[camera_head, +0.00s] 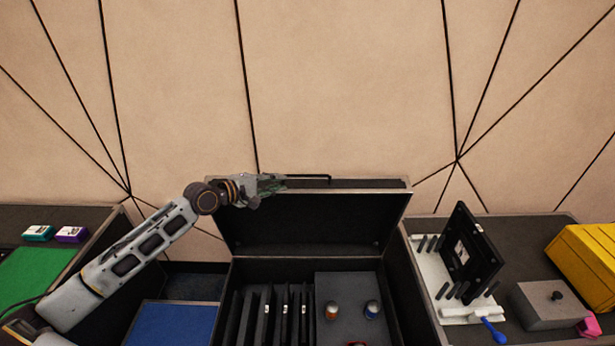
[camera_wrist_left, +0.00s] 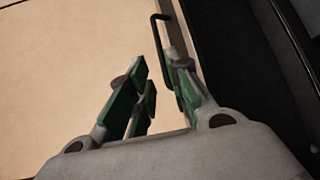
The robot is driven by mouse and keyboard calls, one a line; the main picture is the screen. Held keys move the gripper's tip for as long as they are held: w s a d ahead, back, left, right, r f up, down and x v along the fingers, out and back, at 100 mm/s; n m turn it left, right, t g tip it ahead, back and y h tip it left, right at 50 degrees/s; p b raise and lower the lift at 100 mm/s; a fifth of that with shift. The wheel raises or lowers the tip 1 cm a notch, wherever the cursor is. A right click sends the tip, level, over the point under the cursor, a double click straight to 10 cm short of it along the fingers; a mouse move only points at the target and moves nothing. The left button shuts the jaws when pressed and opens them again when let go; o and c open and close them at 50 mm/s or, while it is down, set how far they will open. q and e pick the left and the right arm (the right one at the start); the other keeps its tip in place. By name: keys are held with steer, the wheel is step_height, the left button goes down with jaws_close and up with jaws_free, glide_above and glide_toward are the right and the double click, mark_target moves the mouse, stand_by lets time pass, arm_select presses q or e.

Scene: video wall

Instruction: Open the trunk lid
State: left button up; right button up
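The black trunk stands in the middle of the head view with its lid (camera_head: 310,222) raised, leaning back toward the wall, its dark inside showing. A thin black handle (camera_head: 318,177) runs along the lid's top edge; it also shows in the left wrist view (camera_wrist_left: 164,42). My left gripper (camera_head: 278,184) is at the left part of that top edge, beside the handle. In the left wrist view its green-padded fingers (camera_wrist_left: 157,75) stand apart with bare wall between them. The lid edge and handle lie by the right-hand finger; contact is unclear. My right gripper is not in view.
The trunk holds upright dark panels (camera_head: 267,310), an orange-capped bottle (camera_head: 331,310) and a blue-capped bottle (camera_head: 372,309). On the right table are a black panel on a white stand (camera_head: 432,280), a grey box (camera_head: 545,305) and a yellow case (camera_head: 585,258). The wall stands close behind.

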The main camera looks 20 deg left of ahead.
mark_target(305, 176)
arm_select(q)
steer(key=shift+p+x, duration=0.6)
steer(key=shift+x, duration=6.2)
steer(key=shift+c, duration=0.2)
jaws_close()
